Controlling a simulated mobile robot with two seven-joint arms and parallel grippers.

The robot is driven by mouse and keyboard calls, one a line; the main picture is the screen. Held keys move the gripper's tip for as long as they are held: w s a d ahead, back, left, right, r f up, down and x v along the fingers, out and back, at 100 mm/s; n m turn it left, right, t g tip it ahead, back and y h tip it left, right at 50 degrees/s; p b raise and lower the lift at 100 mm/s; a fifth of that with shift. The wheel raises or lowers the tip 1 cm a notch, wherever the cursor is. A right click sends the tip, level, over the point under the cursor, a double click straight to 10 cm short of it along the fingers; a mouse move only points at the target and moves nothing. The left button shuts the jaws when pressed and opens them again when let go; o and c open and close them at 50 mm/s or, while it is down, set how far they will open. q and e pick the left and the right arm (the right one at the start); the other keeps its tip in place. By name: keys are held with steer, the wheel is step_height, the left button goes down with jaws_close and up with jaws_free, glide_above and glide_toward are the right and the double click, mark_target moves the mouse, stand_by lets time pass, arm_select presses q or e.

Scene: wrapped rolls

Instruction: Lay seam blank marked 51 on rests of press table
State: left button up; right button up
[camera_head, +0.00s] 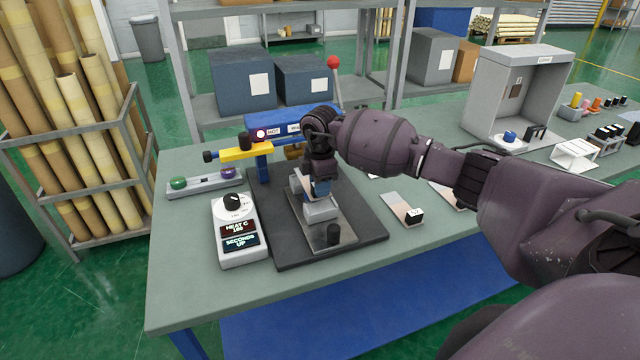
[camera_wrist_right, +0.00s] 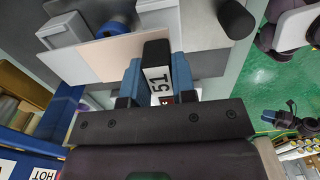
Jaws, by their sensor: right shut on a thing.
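My right gripper (camera_head: 320,192) is over the press table, pointing down. In the right wrist view its blue fingers (camera_wrist_right: 156,86) are shut on the black tab of the seam blank marked 51 (camera_wrist_right: 112,56), a thin tan and pale sheet. The sheet lies across the view of the rests, the grey blocks (camera_wrist_right: 62,29) on the press table's grey plate (camera_head: 345,229). I cannot tell whether the sheet touches them. In the head view the gripper hides most of the blank. What seems to be my left gripper shows small at the right wrist view's right edge; its jaws are unclear.
The blue press (camera_head: 285,115) with its red-knobbed lever stands behind. A black knob (camera_head: 333,235) is on the plate's front. Another blank (camera_head: 398,203) lies at right. The bench's front left is clear.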

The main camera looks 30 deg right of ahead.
steer(key=shift+r, duration=0.1)
stand_by(0.4)
steer(key=shift+f, duration=0.2)
steer(key=shift+f+b, duration=0.45)
steer(key=shift+f, duration=0.85)
steer(key=o, duration=0.9)
steer(key=shift+o, duration=0.6)
steer(key=shift+r, duration=0.1)
